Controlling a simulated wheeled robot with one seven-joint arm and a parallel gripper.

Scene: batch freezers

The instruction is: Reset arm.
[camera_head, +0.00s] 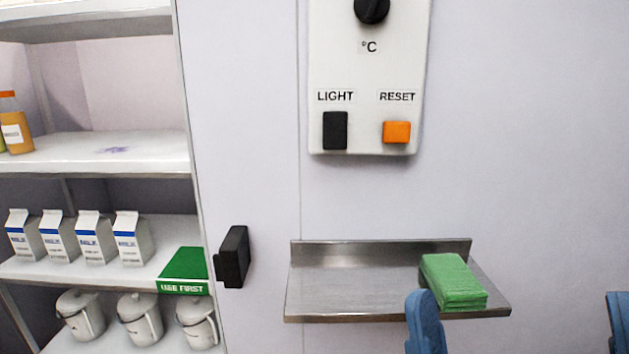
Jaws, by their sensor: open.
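Two blue fingers of my gripper (517,308) show at the bottom right of the head view, spread wide apart with nothing between them. The left finger stands in front of the metal shelf, overlapping its front edge just below a folded green cloth (453,281). I cannot tell whether it touches the shelf. The right finger is cut off by the picture's right edge. The rest of my arm is out of view.
A steel wall shelf (340,290) bears the green cloth. Above it is a control panel (365,75) with a knob, black LIGHT switch and orange RESET button. At left, an open shelving unit (150,150) holds cartons, jugs and a bottle, beside a black handle (233,257).

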